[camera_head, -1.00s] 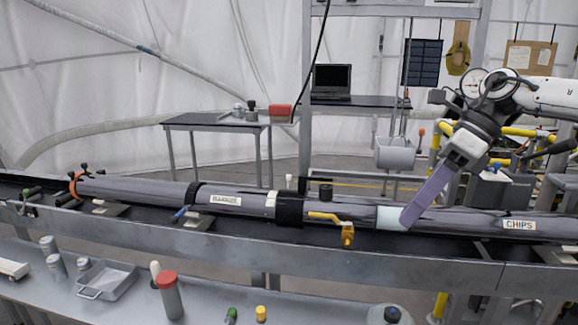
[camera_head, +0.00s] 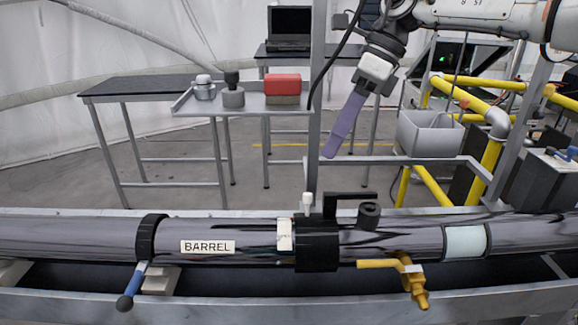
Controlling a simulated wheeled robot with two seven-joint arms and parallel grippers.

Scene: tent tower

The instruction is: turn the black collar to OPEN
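A wide black collar (camera_head: 317,247) sits around the dark glossy pipe (camera_head: 385,240) near the middle of the view. A white peg (camera_head: 308,202) stands above its left edge, and a white block (camera_head: 284,234) adjoins its left side. A black handle-like bracket (camera_head: 350,198) shows at its upper right. I cannot read an OPEN mark. My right gripper (camera_head: 331,149), with long purple fingers, hangs above and behind the collar in the picture, apart from it. It shows edge-on, so its opening is unclear. No object shows in it. My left gripper is out of view.
A grey post (camera_head: 317,100) rises behind the collar. Yellow rails (camera_head: 487,170) stand at right.

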